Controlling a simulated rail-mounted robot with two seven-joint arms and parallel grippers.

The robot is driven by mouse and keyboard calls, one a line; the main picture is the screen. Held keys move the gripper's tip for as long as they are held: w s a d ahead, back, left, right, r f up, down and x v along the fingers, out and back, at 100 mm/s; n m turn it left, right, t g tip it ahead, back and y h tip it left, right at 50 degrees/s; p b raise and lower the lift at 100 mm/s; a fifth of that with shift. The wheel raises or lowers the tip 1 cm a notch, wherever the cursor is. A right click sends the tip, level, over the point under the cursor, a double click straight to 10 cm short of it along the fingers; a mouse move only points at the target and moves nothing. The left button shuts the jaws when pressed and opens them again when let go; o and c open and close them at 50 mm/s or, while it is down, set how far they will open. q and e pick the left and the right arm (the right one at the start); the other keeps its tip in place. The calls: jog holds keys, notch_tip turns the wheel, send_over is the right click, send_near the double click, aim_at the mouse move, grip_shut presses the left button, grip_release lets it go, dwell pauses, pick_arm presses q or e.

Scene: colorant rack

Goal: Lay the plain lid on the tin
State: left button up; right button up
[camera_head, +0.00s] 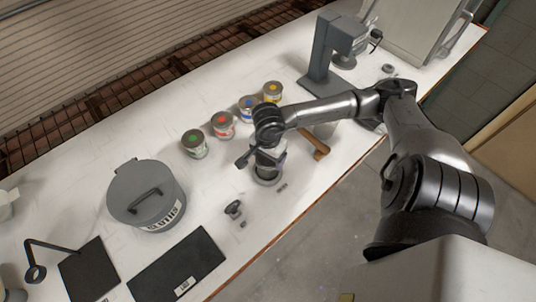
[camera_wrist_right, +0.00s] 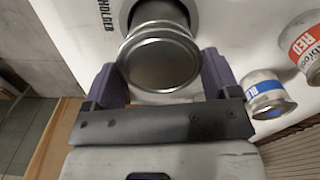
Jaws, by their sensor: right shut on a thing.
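The plain lid (camera_wrist_right: 158,62) is a round silver disc with a raised rim. It sits between the two purple fingers of my right gripper (camera_wrist_right: 160,80), which is shut on it. Just past the lid in the right wrist view, the tin (camera_wrist_right: 160,12) stands in a dark round holder and is partly covered by the lid. The lid overlaps the tin in this view; I cannot tell whether they touch. In the head view my right gripper (camera_head: 267,158) is over the round holder (camera_head: 267,180) and hides most of the lid and tin. My left gripper is not in view.
Colorant tins, green (camera_head: 194,144), red (camera_head: 223,125), blue (camera_head: 249,108) and yellow (camera_head: 272,92), stand behind the gripper. A mallet (camera_head: 315,143) lies to its right. A grey lidded bin (camera_head: 150,200) and a dark mat (camera_head: 180,265) are to the left. A grey machine (camera_head: 322,55) stands behind.

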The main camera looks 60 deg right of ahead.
jog(key=shift+f+b, duration=0.3)
jog(key=shift+f, duration=0.05)
jog(key=o, duration=0.8)
jog(key=shift+c, duration=0.2)
jog(key=shift+r, duration=0.15)
jog(key=shift+r, duration=0.35)
notch_tip(320, 180, up, 13)
